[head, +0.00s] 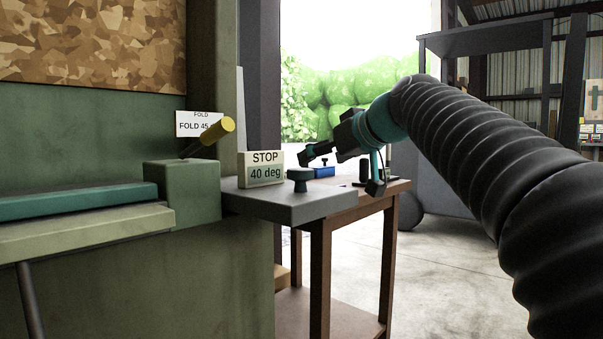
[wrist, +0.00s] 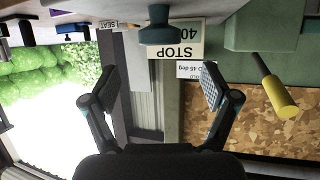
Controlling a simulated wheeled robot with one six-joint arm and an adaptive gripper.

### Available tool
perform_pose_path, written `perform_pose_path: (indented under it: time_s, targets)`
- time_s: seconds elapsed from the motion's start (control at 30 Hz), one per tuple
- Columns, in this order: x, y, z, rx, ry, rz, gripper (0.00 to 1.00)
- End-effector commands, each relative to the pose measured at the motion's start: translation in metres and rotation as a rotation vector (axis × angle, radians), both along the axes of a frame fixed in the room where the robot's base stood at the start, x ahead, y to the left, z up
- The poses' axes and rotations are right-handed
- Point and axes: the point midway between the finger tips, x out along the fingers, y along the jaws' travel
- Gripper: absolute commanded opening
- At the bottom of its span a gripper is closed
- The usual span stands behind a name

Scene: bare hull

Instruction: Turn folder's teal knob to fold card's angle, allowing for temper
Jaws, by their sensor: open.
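The teal knob (head: 300,175) stands on a grey shelf at the folder's right end. It also shows in the upside-down wrist view (wrist: 160,34), above the gap between my fingers. A stop sign (head: 262,169) beside the knob reads "STOP 40 deg". The fold card (head: 190,122) on the green folder reads "FOLD 45", with its end hidden behind a yellow handle; the wrist view shows "45 deg" on the card (wrist: 192,69). My gripper (head: 340,170) is open and empty, right of the knob and not touching it. No temper marking is readable.
The yellow-ended lever (head: 222,127) rises from the folder's green end block (head: 182,192). A brown wooden table (head: 345,205) adjoins the grey shelf (head: 290,208), with a small blue item (head: 322,171) on it. Open concrete floor (head: 440,275) lies to the right.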

Motion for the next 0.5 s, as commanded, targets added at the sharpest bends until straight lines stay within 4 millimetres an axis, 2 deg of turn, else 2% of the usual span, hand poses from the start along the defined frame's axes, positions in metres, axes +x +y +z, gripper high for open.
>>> perform_pose_path:
  time_s: [0.3, 0.5]
  targets:
    - [0.043, 0.033, -0.023, -0.002, 0.003, 0.001, 0.86]
    - [0.060, 0.046, -0.032, 0.000, 0.001, 0.001, 0.86]
